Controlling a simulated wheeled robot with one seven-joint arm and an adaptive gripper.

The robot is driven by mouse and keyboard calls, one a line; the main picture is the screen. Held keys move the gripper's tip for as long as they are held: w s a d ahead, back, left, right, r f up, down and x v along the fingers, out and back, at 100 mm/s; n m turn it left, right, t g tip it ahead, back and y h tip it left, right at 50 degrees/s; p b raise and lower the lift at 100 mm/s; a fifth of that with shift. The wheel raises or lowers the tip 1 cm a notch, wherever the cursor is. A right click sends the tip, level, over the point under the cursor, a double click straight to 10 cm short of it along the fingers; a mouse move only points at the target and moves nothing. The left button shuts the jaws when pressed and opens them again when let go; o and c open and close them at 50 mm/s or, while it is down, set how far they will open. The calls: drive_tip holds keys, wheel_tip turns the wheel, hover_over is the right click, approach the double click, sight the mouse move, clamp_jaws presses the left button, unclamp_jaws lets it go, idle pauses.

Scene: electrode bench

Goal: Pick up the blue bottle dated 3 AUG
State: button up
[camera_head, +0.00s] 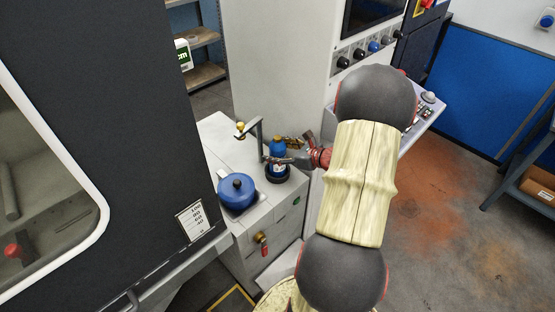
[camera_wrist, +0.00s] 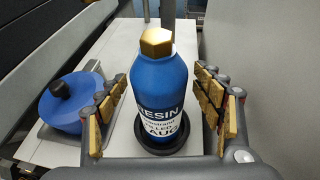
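A blue bottle (camera_wrist: 158,85) with a gold hexagonal cap and a white label stands upright on a round black base (camera_wrist: 146,142) in the wrist view. The label reads RESIN and AUG; the day number is not readable. In the head view the blue bottle (camera_head: 278,148) stands in the black holder (camera_head: 277,172) on the bench top, partly hidden by my gripper (camera_head: 277,150). In the wrist view my gripper (camera_wrist: 158,108) is open, with one finger on each side of the bottle and gaps visible on both sides.
A blue lidded pot (camera_head: 237,190) sits left of the bottle on the grey bench (camera_head: 222,130); it also shows in the wrist view (camera_wrist: 72,103). A grey post with a bent arm (camera_head: 260,140) stands close behind the bottle. A tall white cabinet (camera_head: 270,70) rises behind.

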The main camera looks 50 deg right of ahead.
drive_tip(key=shift+c, duration=1.2)
clamp_jaws()
